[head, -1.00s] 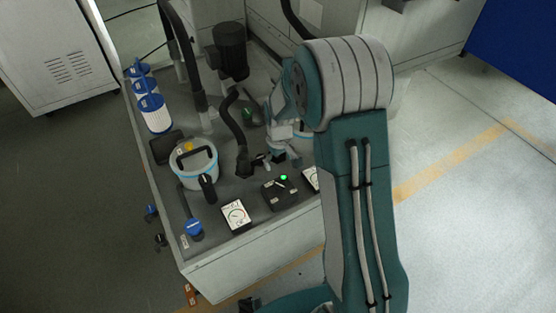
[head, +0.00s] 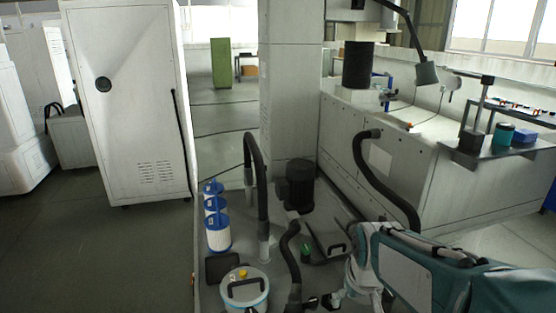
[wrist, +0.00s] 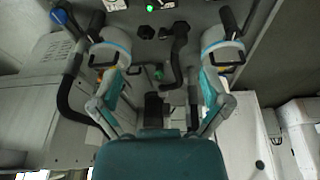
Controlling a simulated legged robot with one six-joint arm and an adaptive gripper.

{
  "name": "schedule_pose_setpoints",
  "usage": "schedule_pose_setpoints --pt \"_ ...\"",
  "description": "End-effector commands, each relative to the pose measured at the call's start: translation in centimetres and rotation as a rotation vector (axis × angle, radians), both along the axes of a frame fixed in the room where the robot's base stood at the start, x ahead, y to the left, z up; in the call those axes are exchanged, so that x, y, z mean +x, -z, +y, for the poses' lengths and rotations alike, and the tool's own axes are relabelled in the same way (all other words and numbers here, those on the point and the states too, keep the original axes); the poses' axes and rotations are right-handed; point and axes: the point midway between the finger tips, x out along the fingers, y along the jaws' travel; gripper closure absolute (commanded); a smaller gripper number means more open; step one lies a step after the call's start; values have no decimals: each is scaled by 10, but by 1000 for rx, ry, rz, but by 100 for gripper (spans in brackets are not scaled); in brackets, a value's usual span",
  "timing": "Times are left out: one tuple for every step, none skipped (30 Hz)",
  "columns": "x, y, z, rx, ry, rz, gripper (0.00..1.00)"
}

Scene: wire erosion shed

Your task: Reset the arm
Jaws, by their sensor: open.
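My gripper (wrist: 162,24) shows in the wrist view with its two fingers spread wide apart and dark tips near the top. Nothing is held between them. Behind the gap lie a green button (wrist: 158,73) and a dark bent hose (wrist: 178,55), apart from the fingers. In the head view my teal and white arm is folded low at the bottom right. The gripper end there is small and partly cut off by the lower edge.
Below the arm is a grey unit top with a lidded white pot (head: 245,297), blue-and-white filter cartridges (head: 217,233), a black motor (head: 300,187) and upright dark hoses (head: 262,190). A tall white cabinet (head: 130,110) stands left. Open floor (head: 110,250) lies at lower left.

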Motion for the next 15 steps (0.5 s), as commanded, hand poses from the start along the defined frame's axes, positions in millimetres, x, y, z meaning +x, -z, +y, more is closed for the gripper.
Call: schedule_pose_setpoints --pt "-12 -12 0 3 12 -25 4" --pt "-19 -17 0 6 19 -37 4" --pt "-29 -24 0 8 30 -55 4" --pt "-36 -28 0 11 37 -66 4" --pt "-43 -32 0 14 44 -77 4" --pt "-53 -37 -1 17 54 -92 4" --pt "-60 -41 -1 20 62 -105 4" --pt "-67 -44 -1 23 70 -116 4" --pt "-77 -49 -1 27 79 -132 4" --pt "-84 -51 -1 29 86 -143 4" --pt "-92 -53 -1 33 94 -155 4" --pt "-101 -56 -1 37 103 -170 4" --pt "-107 -58 -1 40 109 -182 4" --pt "-113 -59 -1 43 116 -191 4" --pt "-121 -60 -1 47 124 -202 4"
